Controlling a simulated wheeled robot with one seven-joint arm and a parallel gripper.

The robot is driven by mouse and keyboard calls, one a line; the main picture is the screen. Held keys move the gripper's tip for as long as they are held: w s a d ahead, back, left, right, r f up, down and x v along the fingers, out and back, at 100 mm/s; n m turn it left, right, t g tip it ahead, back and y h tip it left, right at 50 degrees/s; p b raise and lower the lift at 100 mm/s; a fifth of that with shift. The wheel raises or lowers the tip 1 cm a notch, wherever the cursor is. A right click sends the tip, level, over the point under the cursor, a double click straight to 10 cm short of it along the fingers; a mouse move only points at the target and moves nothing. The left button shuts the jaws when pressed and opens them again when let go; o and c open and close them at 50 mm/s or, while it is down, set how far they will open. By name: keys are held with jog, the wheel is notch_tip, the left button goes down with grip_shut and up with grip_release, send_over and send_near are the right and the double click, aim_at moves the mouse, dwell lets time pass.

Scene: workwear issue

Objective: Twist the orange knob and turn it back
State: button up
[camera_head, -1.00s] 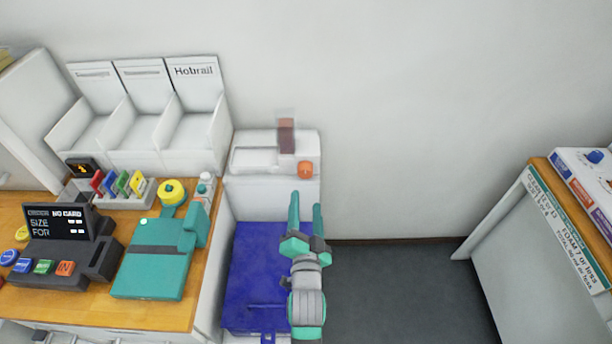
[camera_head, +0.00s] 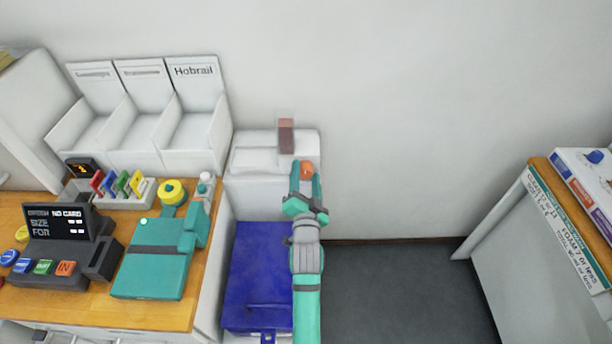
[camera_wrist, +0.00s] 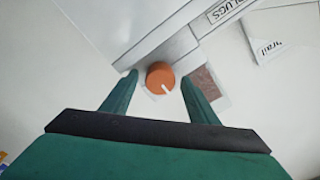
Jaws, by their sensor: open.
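The orange knob (camera_head: 306,168) sits on the front of a white dispenser (camera_head: 258,185) against the wall. In the wrist view the round orange knob (camera_wrist: 160,77) shows a white pointer line toward its lower right. My gripper (camera_head: 306,176) is open, with its two teal fingers on either side of the knob. In the wrist view my gripper (camera_wrist: 158,82) has one finger left and one right of the knob, with a gap at each side. I cannot tell whether the fingertips reach fully past the knob.
A brown block (camera_head: 286,137) sits on the dispenser above the knob. A blue bin (camera_head: 255,275) stands below it. A wooden counter (camera_head: 100,312) with a teal device (camera_head: 155,270) is at left. Open floor (camera_head: 400,290) lies right, before another counter (camera_head: 545,165).

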jog(key=shift+c, duration=0.2)
jog(key=c, duration=1)
jog(key=shift+n, duration=0.4)
jog(key=n, duration=0.3)
jog(key=shift+n, duration=0.4)
jog(key=n, duration=0.4)
jog(key=shift+a, duration=0.1)
jog(key=n, duration=0.5)
jog(key=shift+a, duration=0.1)
jog(key=n, duration=0.4)
jog(key=shift+n, duration=0.3)
